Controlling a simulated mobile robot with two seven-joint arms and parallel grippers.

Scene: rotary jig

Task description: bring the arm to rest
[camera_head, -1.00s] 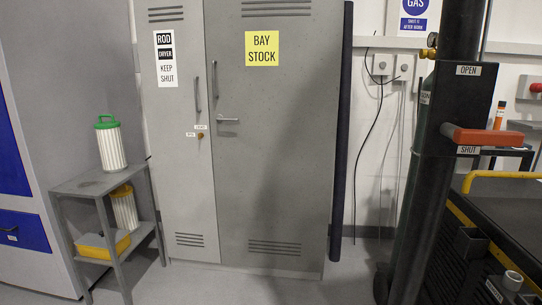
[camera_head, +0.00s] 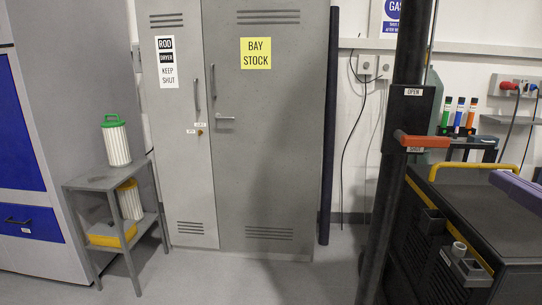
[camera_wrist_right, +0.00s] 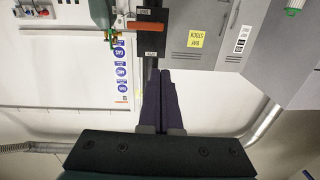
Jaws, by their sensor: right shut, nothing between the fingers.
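My right gripper (camera_wrist_right: 163,78) shows in the right wrist view as two dark purple fingers side by side, closed with nothing held between them. In the head view a purple piece at the right edge, which looks like part of my right gripper (camera_head: 516,190), hangs over the black cart. It appears clear of the orange lever (camera_head: 422,139), which lies level by the lower label on the dark post (camera_head: 401,190). The lever also shows in the right wrist view (camera_wrist_right: 147,28), beyond the fingertips. My left gripper is in neither view.
A grey locker (camera_head: 270,150) stands in the middle, both doors closed. A grey side stand (camera_head: 93,183) on the left holds white canisters with green and yellow tops. The black cart (camera_head: 470,222) with a yellow rail fills the right. Floor before the locker is clear.

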